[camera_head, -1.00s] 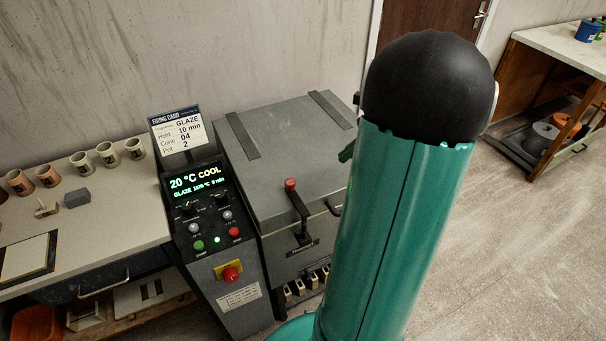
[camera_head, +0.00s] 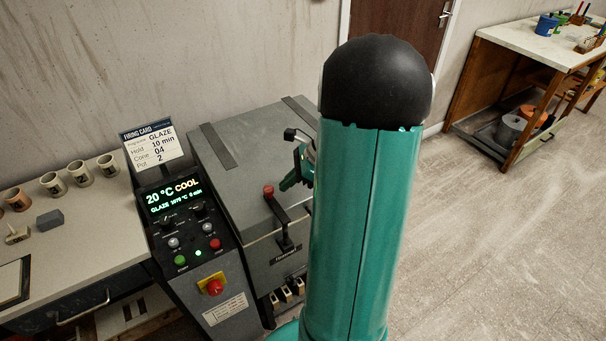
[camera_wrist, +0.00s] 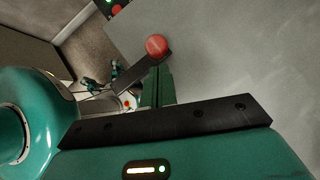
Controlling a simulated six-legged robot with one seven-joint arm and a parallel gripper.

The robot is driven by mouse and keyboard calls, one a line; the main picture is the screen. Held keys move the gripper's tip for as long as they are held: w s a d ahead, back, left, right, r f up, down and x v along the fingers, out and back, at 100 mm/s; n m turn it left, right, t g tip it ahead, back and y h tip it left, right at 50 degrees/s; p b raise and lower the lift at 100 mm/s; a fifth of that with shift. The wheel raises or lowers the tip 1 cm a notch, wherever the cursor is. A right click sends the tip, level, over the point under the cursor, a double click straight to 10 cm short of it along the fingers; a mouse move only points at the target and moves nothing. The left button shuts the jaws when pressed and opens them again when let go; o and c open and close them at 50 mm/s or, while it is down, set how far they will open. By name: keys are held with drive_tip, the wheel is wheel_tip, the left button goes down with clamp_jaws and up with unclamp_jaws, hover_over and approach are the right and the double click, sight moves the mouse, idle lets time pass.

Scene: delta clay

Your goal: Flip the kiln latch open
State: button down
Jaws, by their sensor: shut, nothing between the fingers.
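The kiln (camera_head: 236,139) is grey with a closed lid. Its latch (camera_head: 278,209) is a black lever with a red knob (camera_head: 268,191) at the upper end, on the kiln's front. The lever stands up, with the knob by the lid's front edge. In the wrist view the knob (camera_wrist: 156,45) sits just beyond my fingertips, and the lever runs down-left from it. My gripper (camera_wrist: 158,74) is shut and empty; I cannot tell if it touches the lever. In the head view my gripper (camera_head: 286,183) shows in part over the lid, right of the knob; my teal arm hides the rest.
The control panel (camera_head: 186,226) and firing card (camera_head: 152,145) stand left of the kiln. A table (camera_head: 77,229) with cups is farther left. A wooden workbench (camera_head: 523,43) stands at the back right. The floor on the right is clear.

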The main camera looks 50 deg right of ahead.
sight(268, 191)
drive_tip(key=shift+w+a+f, duration=0.15)
drive_tip(key=shift+w+a, duration=0.3)
